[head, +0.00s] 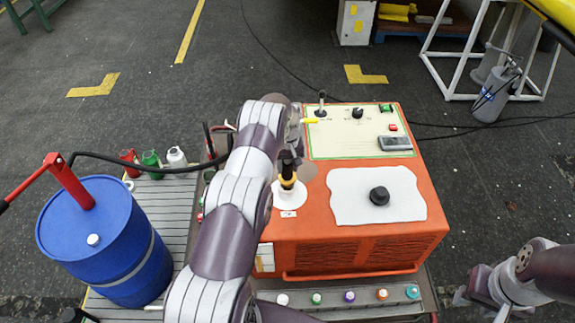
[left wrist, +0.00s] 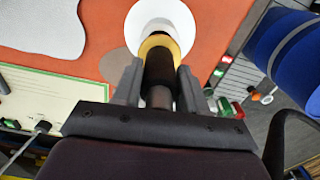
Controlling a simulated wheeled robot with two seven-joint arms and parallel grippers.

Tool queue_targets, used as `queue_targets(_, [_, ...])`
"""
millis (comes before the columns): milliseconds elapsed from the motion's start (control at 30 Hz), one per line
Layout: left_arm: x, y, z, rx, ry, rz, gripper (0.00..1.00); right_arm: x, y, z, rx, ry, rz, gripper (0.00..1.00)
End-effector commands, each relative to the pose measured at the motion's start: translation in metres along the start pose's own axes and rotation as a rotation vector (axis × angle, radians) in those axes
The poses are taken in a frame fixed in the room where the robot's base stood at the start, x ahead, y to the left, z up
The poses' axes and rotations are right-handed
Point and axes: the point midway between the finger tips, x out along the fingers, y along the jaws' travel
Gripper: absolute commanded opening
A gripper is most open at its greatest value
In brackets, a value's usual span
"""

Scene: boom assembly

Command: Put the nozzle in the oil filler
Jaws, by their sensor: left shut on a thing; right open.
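My left gripper (left wrist: 159,82) is shut on the dark nozzle (left wrist: 160,66), which lies between its two fingers in the left wrist view. In the head view the nozzle (head: 287,161) stands roughly upright above a white round plate (head: 289,200) on the orange machine (head: 340,230). A yellow ring (left wrist: 157,42) shows around the nozzle's far end, in front of the white plate. The oil filler's opening is hidden, and I cannot tell whether the tip is inside it. My right gripper (head: 478,298) is open and empty at the lower right, away from the machine.
A blue drum (head: 105,240) with a red-handled pump stands at the left; its black hose (head: 150,168) runs behind my left arm. Several bottles (head: 150,158) stand behind the drum. A black knob (head: 379,195) sits on a white patch. Coloured caps line the front ledge.

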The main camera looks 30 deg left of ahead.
Motion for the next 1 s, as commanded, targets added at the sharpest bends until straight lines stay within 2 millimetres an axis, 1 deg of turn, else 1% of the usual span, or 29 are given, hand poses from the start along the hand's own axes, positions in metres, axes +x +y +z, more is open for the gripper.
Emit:
queue_targets(67, [0.003, 0.0, -0.001, 0.0, 0.002, 0.001, 0.0, 0.004, 0.0, 0.001, 0.0, 0.0, 0.0, 0.43])
queue_targets(167, [0.002, 0.0, -0.001, 0.0, 0.002, 0.001, 0.0, 0.003, 0.0, 0.0, 0.0, 0.0, 0.0, 0.43])
queue_targets(200, [0.002, 0.0, 0.0, 0.0, 0.0, 0.0, 0.48, 0.003, 0.0, 0.0, 0.0, 0.0, 0.0, 0.43])
queue_targets(233, [0.002, 0.0, 0.0, 0.0, 0.0, 0.0, 0.58, 0.003, 0.0, 0.0, 0.0, 0.0, 0.0, 0.43])
queue_targets(267, [0.002, 0.0, 0.0, 0.0, 0.0, 0.0, 0.66, 0.003, 0.0, 0.0, 0.0, 0.0, 0.0, 0.43])
queue_targets(500, [0.002, 0.0, 0.0, 0.0, 0.0, 0.0, 0.66, 0.003, 0.0, 0.0, 0.0, 0.0, 0.0, 0.43])
queue_targets(567, [0.0, 0.0, 0.0, 0.0, 0.0, 0.0, 0.66, 0.0, 0.0, 0.0, 0.0, 0.0, 0.0, 0.43])
queue_targets(667, [-0.013, 0.0, 0.0, 0.0, 0.0, 0.0, 0.66, -0.014, 0.0, -0.002, 0.0, 0.0, 0.0, 0.43])
queue_targets(700, [-0.021, 0.0, 0.0, 0.0, 0.0, 0.0, 0.66, -0.023, 0.0, -0.003, 0.0, 0.0, 0.0, 0.43])
queue_targets(733, [-0.017, 0.0, -0.001, 0.0, 0.003, 0.001, 0.66, -0.008, 0.0, -0.002, 0.0, 0.002, 0.0, 0.43])
queue_targets(767, [-0.023, 0.001, -0.002, 0.0, 0.005, 0.002, 0.66, -0.002, 0.0, -0.001, 0.0, 0.002, 0.0, 0.43])
queue_targets(933, [-0.071, 0.0, -0.001, 0.0, 0.005, 0.002, 0.66, 0.018, 0.0, 0.002, 0.0, -0.001, 0.0, 0.43])
queue_targets(967, [-0.08, 0.0, -0.001, 0.0, 0.006, 0.002, 0.66, 0.021, 0.0, 0.003, 0.0, -0.001, 0.0, 0.43])
queue_targets(1000, [-0.095, 0.0, -0.001, 0.0, 0.004, 0.001, 0.66, 0.014, 0.0, 0.002, 0.0, -0.001, 0.0, 0.43])
